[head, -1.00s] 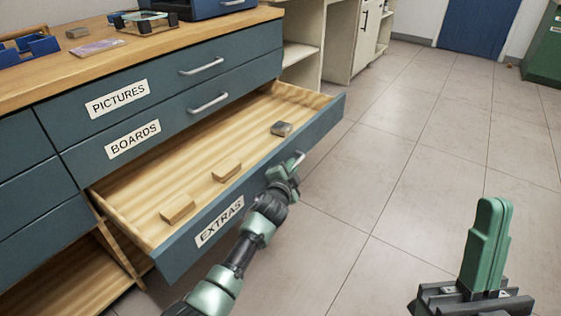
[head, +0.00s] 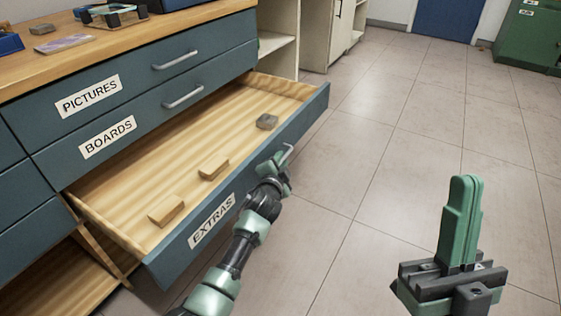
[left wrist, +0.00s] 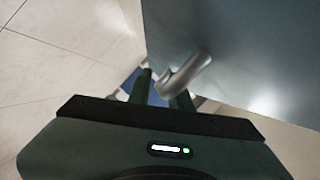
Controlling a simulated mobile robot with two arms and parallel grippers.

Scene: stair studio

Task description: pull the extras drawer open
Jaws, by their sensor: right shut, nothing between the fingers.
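The extras drawer (head: 230,210) is blue-grey with a white EXTRAS label and a pale wooden inside. It stands well out from the cabinet, below the BOARDS drawer (head: 95,160). Its metal handle (head: 287,154) is partly hidden by my left gripper (head: 275,170), which is at the drawer front. In the left wrist view, the handle (left wrist: 190,72) crosses in front of one finger of my left gripper (left wrist: 158,90). A gap shows between the fingers, so it looks open. My right gripper (head: 463,185) is shut and empty, pointing up over the floor.
Two wooden blocks (head: 167,211) (head: 213,167) and a grey block (head: 267,121) lie in the drawer. The PICTURES drawer (head: 120,85) is shut, like BOARDS. Tiled floor (head: 360,180) is clear right of the drawer. A green cabinet (head: 525,40) stands far right.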

